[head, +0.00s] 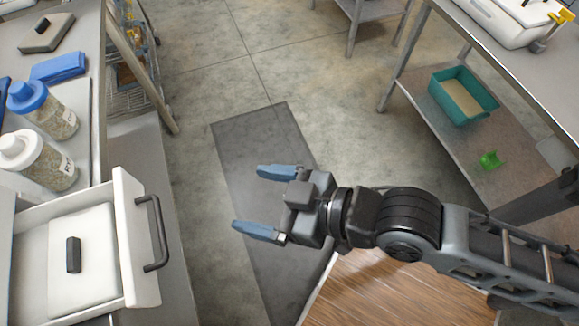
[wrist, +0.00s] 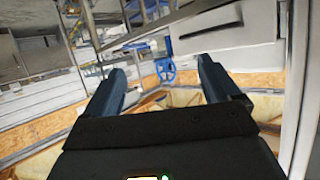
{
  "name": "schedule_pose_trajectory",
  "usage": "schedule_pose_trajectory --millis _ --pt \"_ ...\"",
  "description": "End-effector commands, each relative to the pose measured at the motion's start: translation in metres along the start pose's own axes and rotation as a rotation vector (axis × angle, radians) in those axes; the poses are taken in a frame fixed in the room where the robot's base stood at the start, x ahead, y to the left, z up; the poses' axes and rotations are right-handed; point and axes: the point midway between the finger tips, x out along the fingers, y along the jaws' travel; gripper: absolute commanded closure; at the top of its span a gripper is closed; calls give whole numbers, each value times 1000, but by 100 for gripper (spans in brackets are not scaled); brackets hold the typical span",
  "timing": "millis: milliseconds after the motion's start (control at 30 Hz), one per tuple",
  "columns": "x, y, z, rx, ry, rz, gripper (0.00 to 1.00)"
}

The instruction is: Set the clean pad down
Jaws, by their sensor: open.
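A flat white pad (head: 95,268) with a dark handle lies in the open white drawer (head: 135,240) at the lower left of the head view. A second flat pad (head: 38,40), greyer and with a dark grip, lies on the counter at the upper left. I cannot tell for certain which of them is the clean pad. My gripper (head: 248,198) is open and empty above the floor, to the right of the drawer and apart from it. Its two blue fingers also show in the wrist view (wrist: 160,66), with nothing between them.
A dark mat (head: 262,150) lies on the floor. At right, a teal tub (head: 440,90) and a green scoop (head: 490,160) sit on a lower shelf.

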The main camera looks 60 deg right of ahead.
Motion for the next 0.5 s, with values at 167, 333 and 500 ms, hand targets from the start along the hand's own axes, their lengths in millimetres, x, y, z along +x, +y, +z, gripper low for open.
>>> schedule_pose_trajectory --millis 167,333,500 --pt "-67 23 15 27 39 114 10" --pt "-121 32 13 34 86 182 10" --pt "-152 33 7 32 118 210 10"
